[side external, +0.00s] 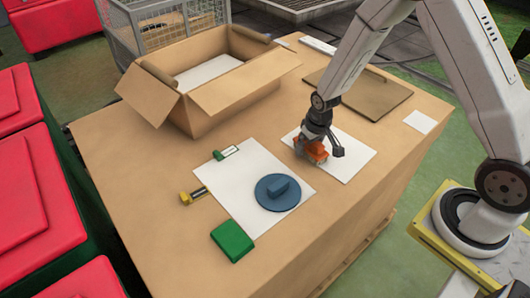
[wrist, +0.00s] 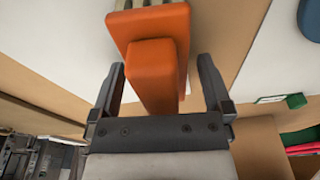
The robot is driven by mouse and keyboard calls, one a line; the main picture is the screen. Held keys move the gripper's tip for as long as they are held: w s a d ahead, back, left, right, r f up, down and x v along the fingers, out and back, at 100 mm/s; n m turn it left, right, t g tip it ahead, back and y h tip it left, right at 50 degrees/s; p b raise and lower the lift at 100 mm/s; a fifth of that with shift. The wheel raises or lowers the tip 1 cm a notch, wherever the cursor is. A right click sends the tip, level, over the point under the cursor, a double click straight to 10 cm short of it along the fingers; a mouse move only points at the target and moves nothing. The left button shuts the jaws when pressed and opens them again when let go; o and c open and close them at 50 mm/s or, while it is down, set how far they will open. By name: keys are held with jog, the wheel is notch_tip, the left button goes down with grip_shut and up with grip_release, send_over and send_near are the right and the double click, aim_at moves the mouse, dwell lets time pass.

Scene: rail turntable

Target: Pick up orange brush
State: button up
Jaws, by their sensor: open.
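The orange brush (side external: 314,152) lies on a white sheet (side external: 352,158) on the right part of the table. In the wrist view the brush (wrist: 150,30) shows an orange block with a raised orange handle, and pale bristles or slats at its far end. My gripper (side external: 318,146) is right above the brush, and its fingers partly hide it in the side view. In the wrist view my gripper (wrist: 160,80) is open, with one finger on each side of the handle. A gap shows beside the handle; whether either finger touches it I cannot tell.
A second white sheet (side external: 240,175) bears a round blue piece with a handle (side external: 277,192). A green block (side external: 232,241), a yellow-ended tool (side external: 192,196) and a green-ended piece (side external: 226,153) lie around it. An open cardboard box (side external: 195,117) stands behind. A brown board (side external: 385,98) lies at the back right.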

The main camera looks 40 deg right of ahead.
dwell(0.3)
jog(key=c, duration=1.3)
jog(key=shift+r, duration=0.2)
jog(key=shift+r, duration=0.9)
jog(key=s+r, duration=0.1)
jog(key=r, duration=0.1)
jog(key=s+r, duration=0.3)
jog(key=r, duration=0.1)
jog(key=shift+s+a+r, duration=0.15)
jog(key=shift+s+r, duration=0.05)
jog(key=shift+s, duration=0.1)
jog(key=s+r, duration=0.4)
jog(key=s, duration=0.5)
jog(key=shift+s+a+r, duration=0.2)
jog(key=shift+a, duration=0.15)
